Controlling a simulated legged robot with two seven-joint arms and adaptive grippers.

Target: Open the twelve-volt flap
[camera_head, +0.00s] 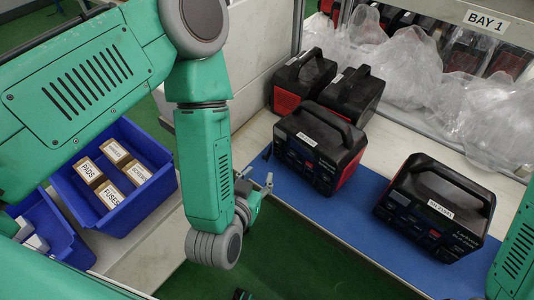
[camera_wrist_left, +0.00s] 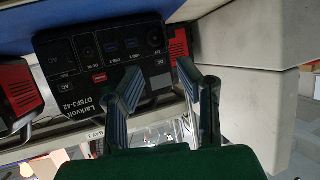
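A black power station (camera_head: 318,148) with red sides and a top handle stands at the left end of the blue mat. Its front panel (camera_wrist_left: 113,62), marked Larkvolt, fills the middle of the left wrist view, with sockets, blue USB ports and a small red part. I cannot make out which cover is the twelve-volt flap. My left gripper (camera_head: 262,187) is just in front of this station's left side. In the left wrist view its two fingers (camera_wrist_left: 160,72) are spread, with nothing between them, in front of the panel. My right gripper is not in view.
A second power station (camera_head: 437,207) stands on the blue mat (camera_head: 335,215) to the right. Two more (camera_head: 303,80) stand behind on the bench, near clear plastic bags (camera_head: 400,60). A blue bin (camera_head: 150,150) with labelled boxes is at the left.

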